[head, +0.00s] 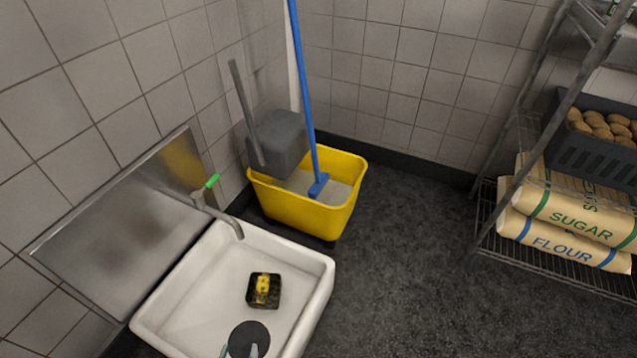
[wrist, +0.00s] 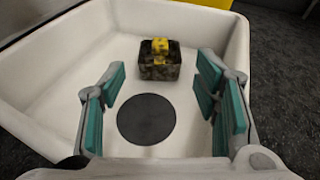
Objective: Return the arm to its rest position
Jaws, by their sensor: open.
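My gripper (wrist: 162,78) is open and empty in the wrist view, with teal pads on both fingers spread wide. It is over the white sink (head: 190,290), which also shows in the wrist view (wrist: 60,60). Only my fingertips show at the bottom edge of the head view (head: 240,351), over the dark round drain (head: 249,336). A black block with a yellow top (head: 264,290) lies in the sink beyond the drain. In the wrist view the block (wrist: 159,66) is ahead of the fingers, apart from them. The rest of my arm is not in view.
A tap with a green handle (head: 220,215) reaches over the sink's back edge, before a metal splashback (head: 120,240). A yellow mop bucket (head: 310,216) with a blue pole (head: 303,85) stands behind. A wire rack (head: 562,277) holds sacks at right. The floor between is clear.

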